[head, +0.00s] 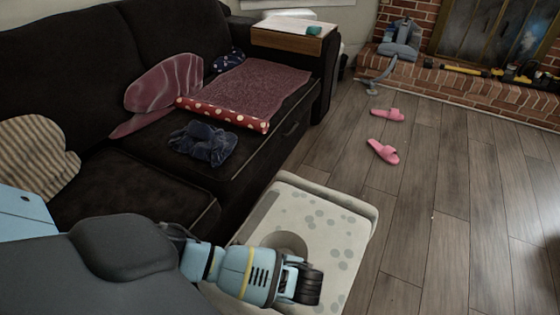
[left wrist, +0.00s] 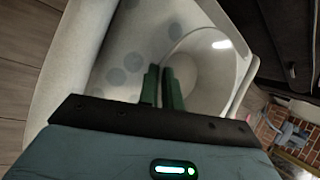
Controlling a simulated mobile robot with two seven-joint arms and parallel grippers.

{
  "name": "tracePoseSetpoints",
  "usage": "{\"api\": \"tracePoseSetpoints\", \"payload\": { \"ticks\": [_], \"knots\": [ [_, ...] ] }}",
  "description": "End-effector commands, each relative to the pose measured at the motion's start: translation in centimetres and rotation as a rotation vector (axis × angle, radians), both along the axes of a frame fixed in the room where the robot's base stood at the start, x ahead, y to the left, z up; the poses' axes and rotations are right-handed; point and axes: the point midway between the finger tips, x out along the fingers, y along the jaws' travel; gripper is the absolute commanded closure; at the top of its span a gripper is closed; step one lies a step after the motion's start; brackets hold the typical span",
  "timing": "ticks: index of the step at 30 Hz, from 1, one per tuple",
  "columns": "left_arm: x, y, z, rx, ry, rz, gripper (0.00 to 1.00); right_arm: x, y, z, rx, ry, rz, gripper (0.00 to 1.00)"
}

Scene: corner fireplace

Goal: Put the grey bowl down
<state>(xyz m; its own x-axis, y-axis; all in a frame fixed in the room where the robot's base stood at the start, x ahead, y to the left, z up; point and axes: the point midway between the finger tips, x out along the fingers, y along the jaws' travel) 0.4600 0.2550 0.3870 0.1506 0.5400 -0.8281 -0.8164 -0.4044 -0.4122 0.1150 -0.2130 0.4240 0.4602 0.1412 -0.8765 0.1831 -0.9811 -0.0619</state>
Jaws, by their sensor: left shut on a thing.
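The grey bowl (head: 287,241) shows partly behind my left arm in the head view, over a pale spotted top (head: 335,225) beside the sofa. In the left wrist view the bowl (left wrist: 200,72) shows its light inside and rim. My left gripper (head: 308,286) reaches over the spotted top. In the left wrist view its green fingers (left wrist: 162,88) are close together at the bowl's near rim, shut on it. I cannot tell whether the bowl's base touches the top. My right gripper is not in view.
A dark sofa (head: 75,65) with cushions and a crumpled dark cloth (head: 203,143) stands on the left. Pink slippers (head: 383,151) lie on the wooden floor. A brick fireplace hearth (head: 460,85) is at the back right. The spotted top has bare room around the bowl.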

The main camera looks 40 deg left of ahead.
Motion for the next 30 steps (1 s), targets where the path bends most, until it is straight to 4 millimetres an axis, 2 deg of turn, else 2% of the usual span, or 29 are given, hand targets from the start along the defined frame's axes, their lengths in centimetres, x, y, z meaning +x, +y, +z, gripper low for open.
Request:
{"api": "tracePoseSetpoints", "payload": {
  "ticks": [8,17,28,29,30],
  "knots": [
    [0.5,0.2,-0.2,0.001,-0.001,-0.001,1.0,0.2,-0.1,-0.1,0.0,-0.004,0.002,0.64],
    [0.4,0.2,-3.7,0.001,0.001,-0.001,1.0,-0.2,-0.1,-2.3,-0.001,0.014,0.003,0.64],
    [0.4,0.2,-3.8,0.001,-0.001,0.0,1.0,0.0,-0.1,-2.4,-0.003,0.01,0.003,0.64],
    [0.4,0.2,-3.8,-0.001,0.0,-0.001,0.9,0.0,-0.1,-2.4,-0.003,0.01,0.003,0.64],
    [0.4,0.2,-3.7,-0.001,0.0,-0.001,0.85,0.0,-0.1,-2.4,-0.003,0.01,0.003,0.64]
  ]
}}
